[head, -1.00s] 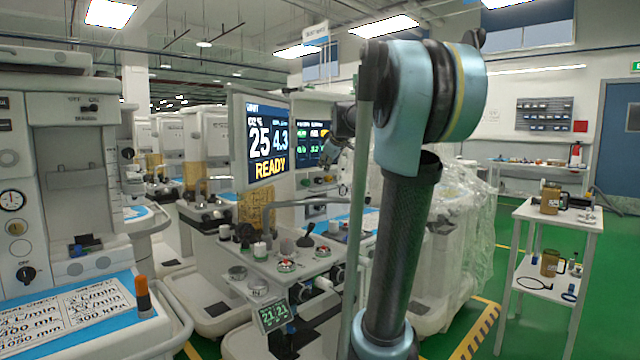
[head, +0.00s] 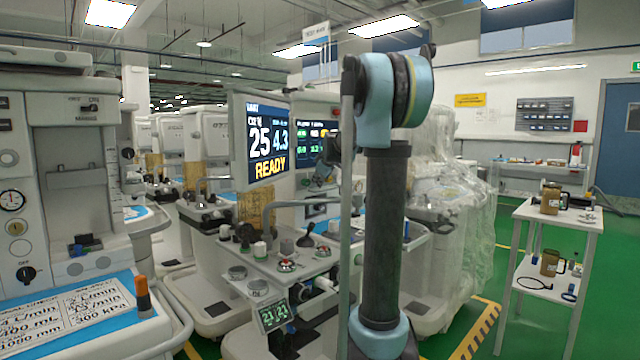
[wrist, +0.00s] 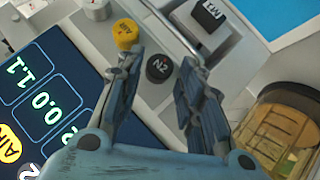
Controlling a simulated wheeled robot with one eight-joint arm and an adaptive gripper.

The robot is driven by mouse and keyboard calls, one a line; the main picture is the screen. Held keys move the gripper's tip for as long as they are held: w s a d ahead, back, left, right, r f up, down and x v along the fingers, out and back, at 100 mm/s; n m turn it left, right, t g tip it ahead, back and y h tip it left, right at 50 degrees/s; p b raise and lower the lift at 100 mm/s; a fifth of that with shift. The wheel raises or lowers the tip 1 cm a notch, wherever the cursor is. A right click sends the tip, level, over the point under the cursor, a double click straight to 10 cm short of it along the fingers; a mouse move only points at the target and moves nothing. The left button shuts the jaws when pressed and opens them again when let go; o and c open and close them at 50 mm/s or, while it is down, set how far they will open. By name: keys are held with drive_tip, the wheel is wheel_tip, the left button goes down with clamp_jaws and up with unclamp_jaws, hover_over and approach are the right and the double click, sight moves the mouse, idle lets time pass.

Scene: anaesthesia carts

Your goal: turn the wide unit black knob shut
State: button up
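The black knob (wrist: 159,68), marked N2, sits on the pale panel in the wrist view, beside a yellow AIR knob (wrist: 125,35). My gripper (wrist: 161,63) is open, its two blue-grey fingers spread to either side of the black knob in this view. I see no clear contact, and the depth gap between fingertips and knob is hard to judge. In the head view my gripper is near the right-hand screen of the wide unit (head: 290,268), mostly hidden behind my arm. The black knob cannot be made out there.
A metal rail (wrist: 172,30) runs close by the knobs. A black knob or switch (wrist: 208,14) stands at upper right, a dark display (wrist: 45,95) at left, and an amber canister (wrist: 285,125) at lower right. A white trolley (head: 560,212) stands at far right.

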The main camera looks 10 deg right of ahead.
drive_tip(key=shift+x, duration=0.95)
drive_tip(key=c, duration=0.8)
drive_tip(key=m+g+y, duration=0.1)
drive_tip(key=y, duration=0.1)
drive_tip(key=m+g+y, duration=0.2)
drive_tip(key=d+m+g+y, duration=0.1)
drive_tip(key=g+y, duration=0.1)
drive_tip(key=shift+w+r+m, duration=0.15)
drive_tip(key=shift+w+m, duration=0.15)
drive_tip(key=shift+w, duration=0.1)
drive_tip(key=shift+g+y, duration=0.3)
drive_tip(key=shift+y, duration=0.1)
